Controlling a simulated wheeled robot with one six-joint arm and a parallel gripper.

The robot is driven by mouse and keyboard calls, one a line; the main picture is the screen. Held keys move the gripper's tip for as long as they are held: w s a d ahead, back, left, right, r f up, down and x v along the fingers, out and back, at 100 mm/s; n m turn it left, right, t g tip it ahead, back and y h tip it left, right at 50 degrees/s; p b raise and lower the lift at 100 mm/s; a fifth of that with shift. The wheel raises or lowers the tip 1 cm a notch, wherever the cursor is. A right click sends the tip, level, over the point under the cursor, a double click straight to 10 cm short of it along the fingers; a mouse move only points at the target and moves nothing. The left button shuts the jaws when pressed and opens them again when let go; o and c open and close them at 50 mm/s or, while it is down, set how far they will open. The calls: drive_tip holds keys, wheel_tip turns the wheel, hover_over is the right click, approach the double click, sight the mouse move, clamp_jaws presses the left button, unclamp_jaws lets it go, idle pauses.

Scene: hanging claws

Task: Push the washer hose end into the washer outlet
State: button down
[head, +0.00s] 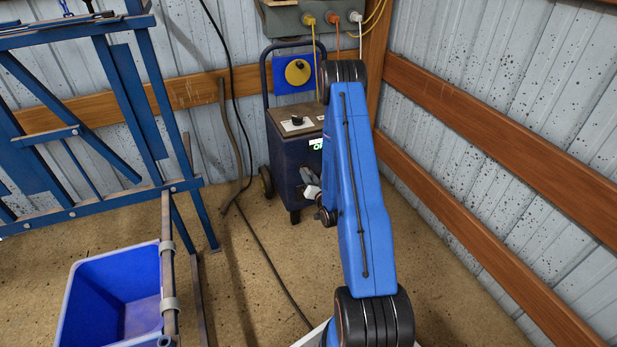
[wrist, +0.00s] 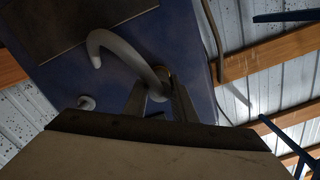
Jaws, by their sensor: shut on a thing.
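The washer (head: 296,160) is a dark blue wheeled cabinet standing against the back wall. Its blue face (wrist: 195,60) fills much of the wrist view. My gripper (wrist: 160,92) is close in front of that face, with its two fingers shut on the end of the grey washer hose (wrist: 125,45). The hose curves up and left from the fingers in a hook shape. A short pale round stub (wrist: 87,103) shows on the face to the left. I cannot clearly make out the outlet or whether the hose end is in it. In the head view my arm hides most of the grip.
A blue steel frame (head: 95,205) and a blue bin (head: 115,290) stand at the left. A dark cable (head: 265,250) crosses the floor. Plugs (head: 332,18) hang from a wall box above the washer. The right wall has wooden rails (head: 500,175); the floor before it is clear.

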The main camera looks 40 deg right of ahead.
drive_tip(key=shift+w+d, duration=0.15)
drive_tip(key=shift+w, duration=0.5)
drive_tip(key=c, duration=1.4)
unclamp_jaws()
drive_tip(key=v, duration=1.2)
drive_tip(key=shift+d, duration=0.1)
